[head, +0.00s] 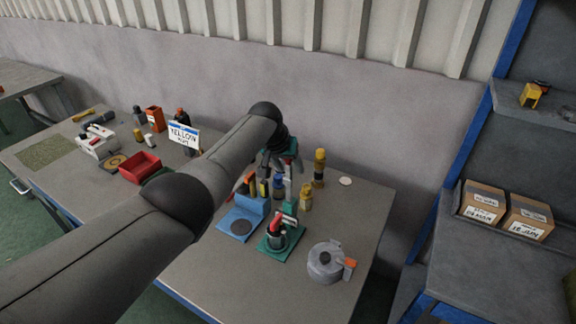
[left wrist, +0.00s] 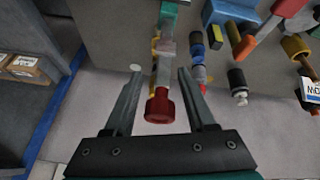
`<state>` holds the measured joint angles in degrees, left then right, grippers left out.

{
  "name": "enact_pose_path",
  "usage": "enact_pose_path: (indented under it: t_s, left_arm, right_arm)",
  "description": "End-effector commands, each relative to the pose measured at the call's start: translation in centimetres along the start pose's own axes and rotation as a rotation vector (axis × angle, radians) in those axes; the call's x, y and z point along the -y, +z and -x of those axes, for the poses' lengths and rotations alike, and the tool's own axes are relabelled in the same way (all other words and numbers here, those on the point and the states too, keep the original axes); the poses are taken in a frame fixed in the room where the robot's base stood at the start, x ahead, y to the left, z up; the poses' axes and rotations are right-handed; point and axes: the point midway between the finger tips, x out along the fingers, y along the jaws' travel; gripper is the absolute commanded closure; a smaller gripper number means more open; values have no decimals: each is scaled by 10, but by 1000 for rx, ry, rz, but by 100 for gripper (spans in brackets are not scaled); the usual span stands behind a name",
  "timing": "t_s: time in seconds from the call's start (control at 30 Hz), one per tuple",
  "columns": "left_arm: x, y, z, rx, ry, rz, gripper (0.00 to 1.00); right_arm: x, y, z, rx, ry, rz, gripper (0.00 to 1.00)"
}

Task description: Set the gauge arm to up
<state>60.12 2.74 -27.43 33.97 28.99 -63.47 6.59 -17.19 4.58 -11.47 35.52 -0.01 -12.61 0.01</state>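The gauge has a green base (head: 283,245) on the table, with a dark cylinder and red part on it. A pale grey arm (head: 288,188) rises from its green bracket (head: 290,214) toward my left gripper (head: 285,164). In the left wrist view the grey arm (left wrist: 165,65) runs from the green part (left wrist: 168,14) to a red knob (left wrist: 160,107). The knob shows between the fingers of my left gripper (left wrist: 160,74), with gaps on both sides. The fingers are apart. In the head view the knob is hidden by the gripper. My right gripper is not in view.
A blue block fixture (head: 245,217) stands just left of the gauge. A grey round pot-like part (head: 325,262) is to its right, and yellow posts (head: 319,167) stand behind. A red tray (head: 140,168) lies farther left. The table's right end is mostly clear.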

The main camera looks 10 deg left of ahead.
Motion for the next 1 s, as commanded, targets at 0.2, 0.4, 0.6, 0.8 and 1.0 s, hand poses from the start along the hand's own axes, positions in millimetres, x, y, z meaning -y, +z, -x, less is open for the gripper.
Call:
enact_pose_path:
  t_s: [0.2, 0.4, 0.6, 0.8, 1.0]
  left_arm:
    - [2, 0, 1, 0, -3, 0, 34]
    - [2, -1, 3, 0, -4, 0, 34]
    - [2, -2, 16, -1, -3, 1, 34]
    - [2, -1, 34, -1, -3, 0, 34]
    - [2, -1, 55, -2, -5, 0, 34]
  right_arm:
    - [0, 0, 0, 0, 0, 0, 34]
    - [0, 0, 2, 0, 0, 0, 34]
    - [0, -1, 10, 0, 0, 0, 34]
    - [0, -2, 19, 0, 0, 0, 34]
    - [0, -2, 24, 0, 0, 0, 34]
